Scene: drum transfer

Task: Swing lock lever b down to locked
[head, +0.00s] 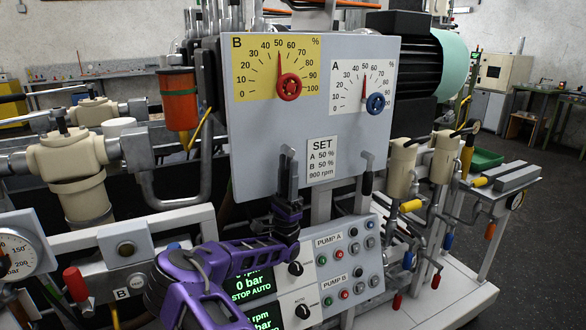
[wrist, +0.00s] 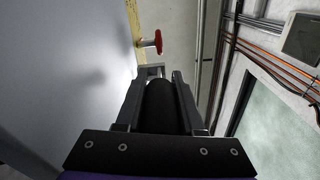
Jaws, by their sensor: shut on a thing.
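Lock lever b shows as a black cylindrical grip (wrist: 163,105) between the two grey fingers of my gripper (wrist: 158,88) in the wrist view. In the head view my gripper (head: 288,190) is at the lower left edge of the grey dial panel (head: 262,130), below the yellow B dial. It is shut on the lever, and its fingers mostly hide the lever there. The lever's exact angle is hard to tell.
The red B knob (head: 289,87) and blue A knob (head: 376,103) are on the panel above. The pump control box (head: 345,265) with buttons and displays lies close below my gripper. An orange cylinder (head: 179,100) and pipes stand to the left.

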